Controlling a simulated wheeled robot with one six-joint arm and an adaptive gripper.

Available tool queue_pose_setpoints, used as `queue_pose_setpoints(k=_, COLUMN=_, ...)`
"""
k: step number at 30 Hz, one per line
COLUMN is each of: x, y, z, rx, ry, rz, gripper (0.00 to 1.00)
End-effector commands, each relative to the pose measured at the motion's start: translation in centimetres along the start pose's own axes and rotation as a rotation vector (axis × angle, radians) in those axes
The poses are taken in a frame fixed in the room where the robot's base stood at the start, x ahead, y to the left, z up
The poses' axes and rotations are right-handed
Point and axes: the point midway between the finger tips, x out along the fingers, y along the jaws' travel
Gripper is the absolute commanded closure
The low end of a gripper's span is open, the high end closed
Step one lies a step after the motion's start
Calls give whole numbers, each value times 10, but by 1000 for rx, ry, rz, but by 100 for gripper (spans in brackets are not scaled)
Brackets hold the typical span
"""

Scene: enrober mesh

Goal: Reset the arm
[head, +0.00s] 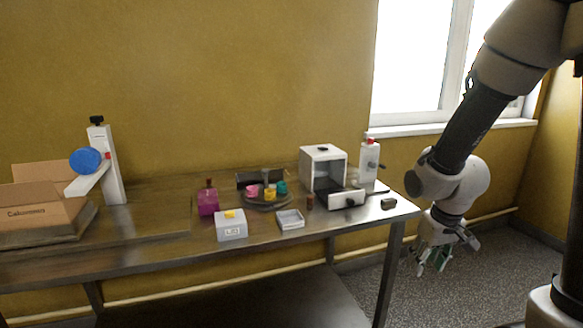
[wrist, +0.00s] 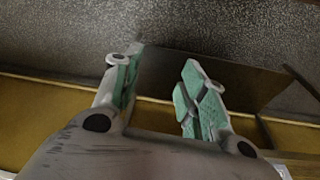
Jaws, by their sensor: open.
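My gripper (head: 433,262) hangs at the end of my arm, to the right of the table and beyond its right edge, pointing down over the speckled floor. Its two green-padded fingers are apart with nothing between them. The wrist view also shows my gripper (wrist: 158,92) open and empty, with the floor, the yellow wall and a dark panel behind it. The arm bends down from the upper right of the head view and touches nothing that I can see.
The steel table (head: 160,262) holds a white open box device (head: 309,170), a white dispenser (head: 369,160), a pink bottle (head: 207,203), a small white box (head: 231,230), a shallow tray (head: 290,224) and a cardboard box (head: 40,212). The floor (head: 480,275) right of the table is clear.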

Motion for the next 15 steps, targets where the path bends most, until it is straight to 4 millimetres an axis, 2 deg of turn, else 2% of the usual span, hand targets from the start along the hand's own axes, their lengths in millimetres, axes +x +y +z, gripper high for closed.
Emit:
queue_pose_setpoints(k=1, x=-28, y=4, z=16, rx=22, ry=-35, rz=4, gripper=58)
queue_pose_setpoints(k=3, x=-61, y=6, z=41, rx=50, ry=-90, rz=3, gripper=58)
queue_pose_setpoints(k=9, x=-145, y=8, z=98, rx=119, ry=-109, rz=-10, gripper=58)
queue_pose_setpoints(k=12, x=-175, y=8, z=110, rx=144, ry=-32, rz=-10, gripper=58)
queue_pose_setpoints(k=15, x=-197, y=11, z=111, rx=162, ry=74, rz=-2, gripper=58)
